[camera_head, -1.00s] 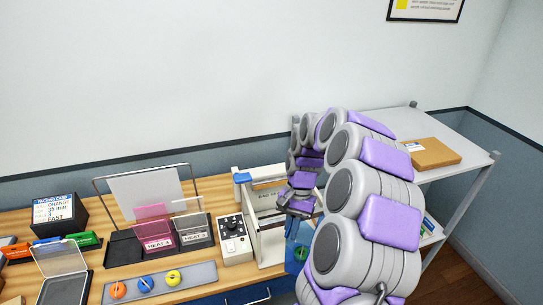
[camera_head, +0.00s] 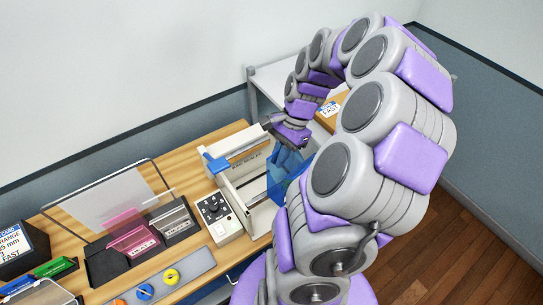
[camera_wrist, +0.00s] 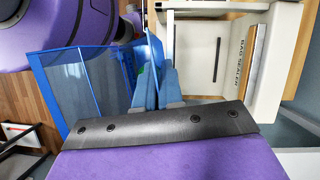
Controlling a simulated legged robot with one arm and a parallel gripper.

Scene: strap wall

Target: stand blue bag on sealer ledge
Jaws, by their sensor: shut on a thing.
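The blue bag (camera_head: 283,178) is see-through and hangs from my gripper (camera_head: 291,138) at the right side of the bag sealer (camera_head: 232,160). In the wrist view the bag (camera_wrist: 84,88) spreads to the left of the fingers, and my gripper (camera_wrist: 157,78) is shut on its edge. A small green patch shows by the fingertips. The cream sealer (camera_wrist: 225,98) stands just right of the fingers in the wrist view, its lettering turned sideways. I cannot tell whether the bag touches the sealer.
A control box with knobs (camera_head: 218,217) stands left of the sealer. Further left are pink and grey cards in a black holder (camera_head: 108,262) and a grey strip (camera_head: 180,277) with coloured discs. A shelf (camera_head: 268,80) with a cardboard box stands behind my arm.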

